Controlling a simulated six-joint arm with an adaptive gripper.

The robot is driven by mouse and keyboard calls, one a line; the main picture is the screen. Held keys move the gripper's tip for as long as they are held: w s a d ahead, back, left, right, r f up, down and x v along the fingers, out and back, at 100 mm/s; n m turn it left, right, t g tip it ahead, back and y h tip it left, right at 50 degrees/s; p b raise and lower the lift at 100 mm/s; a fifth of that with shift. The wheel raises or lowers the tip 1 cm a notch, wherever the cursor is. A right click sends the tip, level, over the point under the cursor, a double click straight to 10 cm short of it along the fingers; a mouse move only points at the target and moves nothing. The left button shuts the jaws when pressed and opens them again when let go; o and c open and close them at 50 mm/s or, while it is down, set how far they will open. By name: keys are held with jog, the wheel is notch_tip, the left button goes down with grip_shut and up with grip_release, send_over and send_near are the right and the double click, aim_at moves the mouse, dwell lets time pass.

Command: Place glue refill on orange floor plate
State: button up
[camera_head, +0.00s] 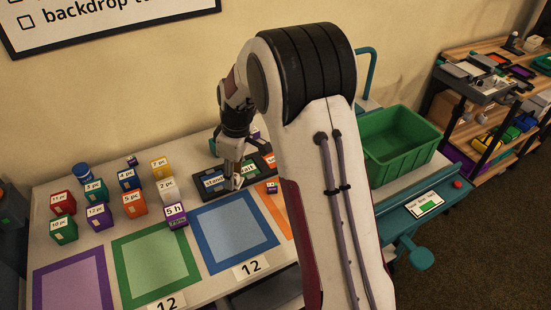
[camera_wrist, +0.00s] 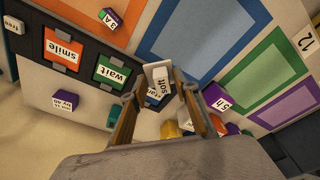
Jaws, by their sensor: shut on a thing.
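My gripper (camera_wrist: 160,72) is shut on a small white block labelled "soft" (camera_wrist: 158,82), held between its two fingertips in the wrist view. In the head view my gripper (camera_head: 232,178) is over the dark tray, close to the "stand" label; the block is not clear there. The orange floor plate (camera_head: 285,217) lies right of the blue plate, largely hidden behind my arm. I cannot read any label naming glue refill.
The dark tray (camera_wrist: 84,58) holds "smile" and "wait" tiles. Blue (camera_head: 205,222), green (camera_head: 122,255) and purple (camera_head: 45,290) plates lie leftward. Several labelled boxes stand behind them. A green bin (camera_head: 400,150) is at right.

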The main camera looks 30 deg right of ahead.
jog(key=w+d+r+m, duration=0.2)
jog(key=w+d+m, duration=0.1)
jog(key=d, duration=0.4)
jog(key=w+d+r+m+h, duration=0.1)
jog(key=w+d+r+m, duration=0.1)
jog(key=d+m, duration=0.3)
jog(key=w+d, duration=0.1)
jog(key=d, duration=0.2)
jog(key=shift+w+m+t, duration=0.2)
jog(key=shift+m+t, duration=0.1)
jog(key=shift+m, duration=0.1)
jog(key=shift+r, duration=0.1)
send_over(271, 166)
jog(key=shift+s+f, duration=0.15)
jog(key=shift+f, duration=1.4)
jog(key=shift+s+f, duration=0.1)
jog(key=shift+f, duration=1.45)
jog(key=shift+f, duration=0.1)
jog(key=shift+f, duration=1.8)
jog(key=shift+f, duration=0.2)
